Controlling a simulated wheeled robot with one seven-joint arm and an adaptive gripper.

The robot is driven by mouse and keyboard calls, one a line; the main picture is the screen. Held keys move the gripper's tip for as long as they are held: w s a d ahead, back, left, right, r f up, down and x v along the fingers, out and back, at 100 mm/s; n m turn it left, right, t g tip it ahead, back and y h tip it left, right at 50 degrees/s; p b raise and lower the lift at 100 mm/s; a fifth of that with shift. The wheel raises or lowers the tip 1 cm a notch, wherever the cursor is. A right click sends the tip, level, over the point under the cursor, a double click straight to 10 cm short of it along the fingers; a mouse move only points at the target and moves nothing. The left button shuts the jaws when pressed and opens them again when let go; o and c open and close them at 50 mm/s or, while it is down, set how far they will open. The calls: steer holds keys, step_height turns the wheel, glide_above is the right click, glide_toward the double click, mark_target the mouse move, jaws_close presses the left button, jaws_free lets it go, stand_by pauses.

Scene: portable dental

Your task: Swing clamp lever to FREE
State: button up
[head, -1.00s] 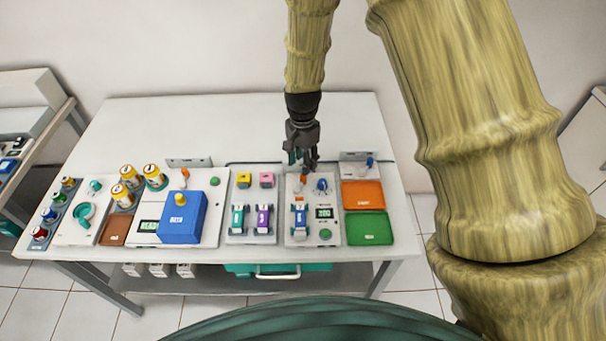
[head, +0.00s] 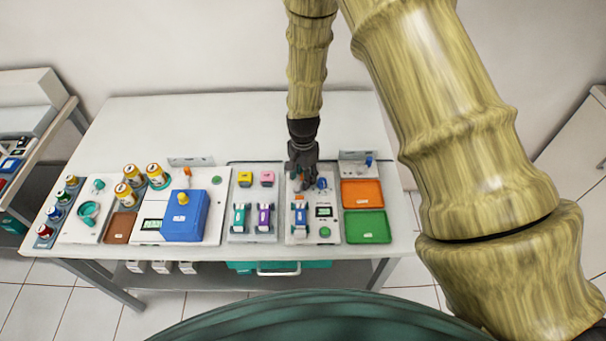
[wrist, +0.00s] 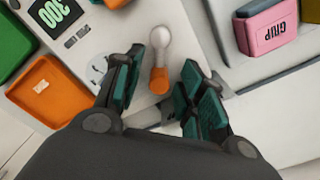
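The clamp panel (head: 299,231) is a light grey plate on the table, right of centre. Its lever (wrist: 159,80), with an orange end and a white rounded arm, shows between my fingers in the wrist view. My gripper (wrist: 163,68) is open, with one teal-padded finger on each side of the orange end. There is a gap on both sides, and I see no clear contact. In the head view my gripper (head: 301,174) is low over the back of the panel and hides part of the lever. I cannot read any FREE marking.
Orange (head: 362,192) and green (head: 368,227) trays lie to the right. A pink GRIP block (wrist: 266,27) stands nearby. The table's back is clear.

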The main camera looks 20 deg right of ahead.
mark_target(289, 184)
jaws_close()
steer(key=shift+w+a+n, duration=0.1)
steer(key=shift+w+n, duration=0.05)
steer(key=shift+n, duration=0.25)
stand_by(0.4)
steer(key=shift+w+a+n+b, duration=0.15)
steer(key=shift+a+n+b, duration=0.05)
steer(key=shift+n, duration=0.4)
steer(key=shift+w+a+n+b, duration=0.1)
steer(key=shift+a+n+b, duration=0.1)
steer(key=shift+n, duration=0.4)
steer(key=n, duration=0.1)
steer(key=a+n, duration=0.1)
steer(key=n, duration=0.2)
steer(key=shift+w+a+b, duration=0.15)
steer(key=shift+w+b, duration=0.1)
steer(key=shift+b, duration=0.1)
steer(key=n, duration=0.2)
steer(key=a+n, duration=0.1)
steer(key=n, duration=0.1)
steer(key=shift+a+n, duration=0.2)
steer(key=shift+n, duration=0.1)
steer(key=shift+s+a+n+b, duration=0.2)
steer(key=shift+a+n+b, duration=0.15)
steer(key=shift+n, duration=0.65)
steer(key=shift+s, duration=0.1)
